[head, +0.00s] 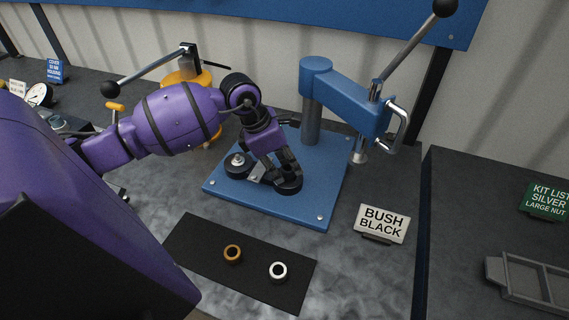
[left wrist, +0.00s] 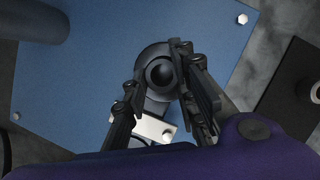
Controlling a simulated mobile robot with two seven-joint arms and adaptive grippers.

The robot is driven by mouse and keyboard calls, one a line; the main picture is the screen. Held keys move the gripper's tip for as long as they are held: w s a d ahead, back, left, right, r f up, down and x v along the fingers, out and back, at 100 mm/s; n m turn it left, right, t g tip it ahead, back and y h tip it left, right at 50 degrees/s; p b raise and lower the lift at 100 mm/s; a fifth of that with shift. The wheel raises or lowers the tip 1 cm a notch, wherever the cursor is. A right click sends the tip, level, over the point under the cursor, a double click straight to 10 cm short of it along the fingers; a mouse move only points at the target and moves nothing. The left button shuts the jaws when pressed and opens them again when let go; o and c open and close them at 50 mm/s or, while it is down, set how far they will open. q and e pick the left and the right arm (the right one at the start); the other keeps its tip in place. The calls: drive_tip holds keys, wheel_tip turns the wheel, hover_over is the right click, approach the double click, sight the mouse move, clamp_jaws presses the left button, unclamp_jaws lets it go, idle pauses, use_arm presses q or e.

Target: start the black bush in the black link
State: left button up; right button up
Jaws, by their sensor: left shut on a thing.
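My left gripper (head: 284,170) reaches down over the near right end of the black link (head: 290,187) on the blue press base. In the left wrist view its fingers (left wrist: 158,78) stand either side of a small dark round piece, which looks like the black bush (left wrist: 161,72). The bush is over the link's round black end (left wrist: 150,54); I cannot tell whether it sits inside the bore or just above it. The link's other end (head: 237,163) carries a silver nut, with a silver plate (left wrist: 154,129) between the ends. My right gripper is not in view.
The blue press (head: 345,92) with its lever rises behind the link. A black mat (head: 200,247) in front holds a brown bush (head: 232,253) and a silver bush (head: 278,270). A "BUSH BLACK" card (head: 382,223) stands at right. A grey frame (head: 530,282) lies far right.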

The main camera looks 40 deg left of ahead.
use_arm(q)
drive_tip(key=shift+f, duration=0.2)
drive_tip(key=o, duration=1)
drive_tip(key=v, duration=1.2)
drive_tip(key=shift+f, duration=0.1)
